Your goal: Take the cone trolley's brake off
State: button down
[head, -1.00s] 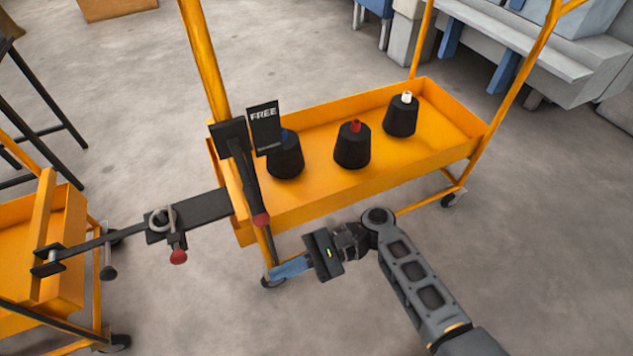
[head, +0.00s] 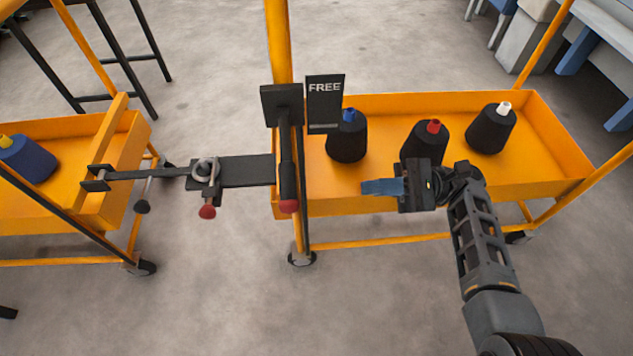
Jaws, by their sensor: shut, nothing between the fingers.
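The cone trolley (head: 400,215) is an orange-yellow tray on castors, holding three black cones with blue, red and white tips. On its left end post is a black plate with a black lever (head: 286,165), which hangs down to a red tip (head: 289,206). A black sign reading FREE (head: 325,103) stands beside the lever's upper end; smaller marks under the word are unreadable. My gripper (head: 367,187) is to the right of the lever, apart from it, in front of the tray. Its blue fingers are shut, empty and point left.
A black bar with a ring and red knob (head: 207,211) runs left from the cone trolley to a second orange trolley (head: 60,215), which holds a blue cone. A castor (head: 302,259) is below the post.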

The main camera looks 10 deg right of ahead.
aim_at(286, 162)
jog(key=s+d+r+x, duration=0.1)
jog(key=r+x, duration=0.1)
jog(key=x, duration=1)
jog(key=shift+s+a+r, duration=0.2)
jog(key=shift+a+r, duration=0.05)
jog(key=shift+a, duration=0.2)
jog(key=shift+r+p, duration=0.15)
jog(key=shift+p, duration=0.25)
jog(key=shift+s+r+m+p, duration=0.2)
jog(key=shift+m+p, duration=0.3)
jog(key=shift+p, duration=0.25)
